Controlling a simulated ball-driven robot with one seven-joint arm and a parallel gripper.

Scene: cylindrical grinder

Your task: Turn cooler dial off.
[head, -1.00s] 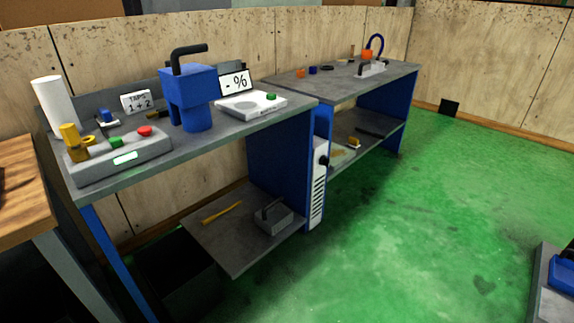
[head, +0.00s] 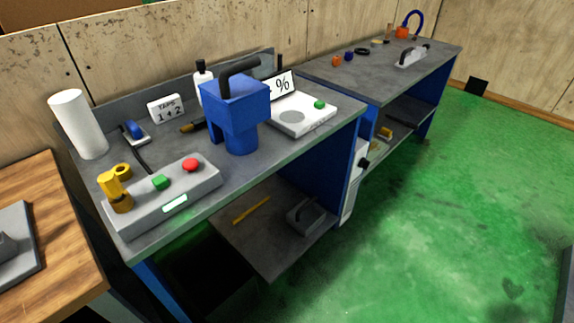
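What looks like the cooler is a narrow white unit (head: 350,205) in the gap between the two benches, mostly hidden behind the near bench's blue side panel. A small black dial (head: 364,162) sticks out from its upper part. The dial's setting is too small to read. My gripper is not in view.
The near grey bench (head: 235,175) carries a control box (head: 140,212) with green and red buttons, a blue pitcher-like device (head: 237,105) and a white scale (head: 318,120). A wooden table (head: 75,250) stands at left. Green floor (head: 450,210) at right is open.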

